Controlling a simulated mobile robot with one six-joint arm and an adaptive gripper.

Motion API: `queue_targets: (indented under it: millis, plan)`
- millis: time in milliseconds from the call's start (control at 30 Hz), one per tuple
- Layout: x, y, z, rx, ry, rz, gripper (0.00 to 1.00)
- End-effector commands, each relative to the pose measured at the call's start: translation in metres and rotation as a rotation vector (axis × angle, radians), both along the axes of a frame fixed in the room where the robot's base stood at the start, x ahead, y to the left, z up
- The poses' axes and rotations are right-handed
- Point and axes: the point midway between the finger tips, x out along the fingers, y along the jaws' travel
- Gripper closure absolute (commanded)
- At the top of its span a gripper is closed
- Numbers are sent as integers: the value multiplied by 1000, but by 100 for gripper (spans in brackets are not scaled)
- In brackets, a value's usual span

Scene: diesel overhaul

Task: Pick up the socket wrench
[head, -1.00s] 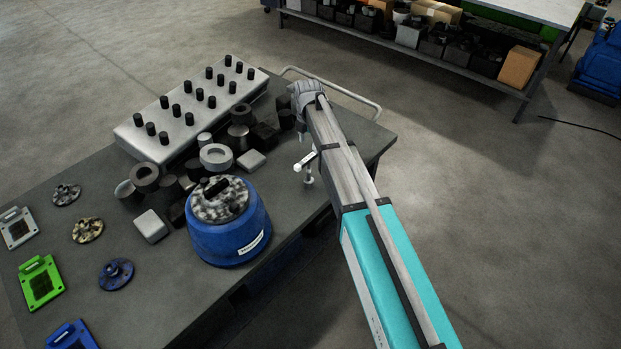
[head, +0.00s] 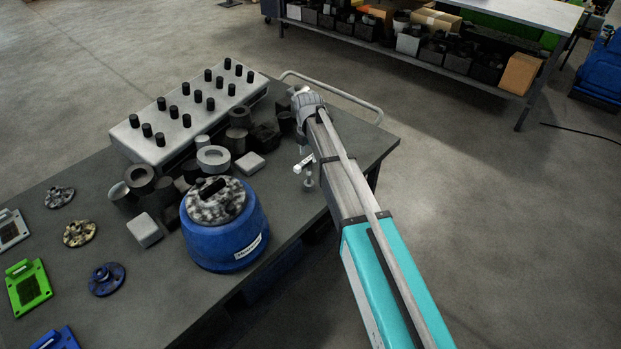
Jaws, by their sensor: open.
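My gripper (head: 307,101) is a grey end on my arm. No other wrench shape is clear. My arm covers part of the bench's right end.
A pale block with black pegs (head: 202,122) stands at the back. A blue drum (head: 224,238) stands at the front edge, with several dark and grey parts behind it. Flanges and plates, one green (head: 29,287), lie left. A handrail (head: 350,94) borders the far right end.

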Motion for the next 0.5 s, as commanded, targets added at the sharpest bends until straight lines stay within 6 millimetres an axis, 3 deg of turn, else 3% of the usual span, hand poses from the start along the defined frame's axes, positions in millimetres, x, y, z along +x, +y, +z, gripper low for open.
queue_targets:
  millis: [267, 500]
  plan:
    - [0, 0, -2, 0, 0, 0, 39]
    - [1, -1, -17, 0, 0, 0, 39]
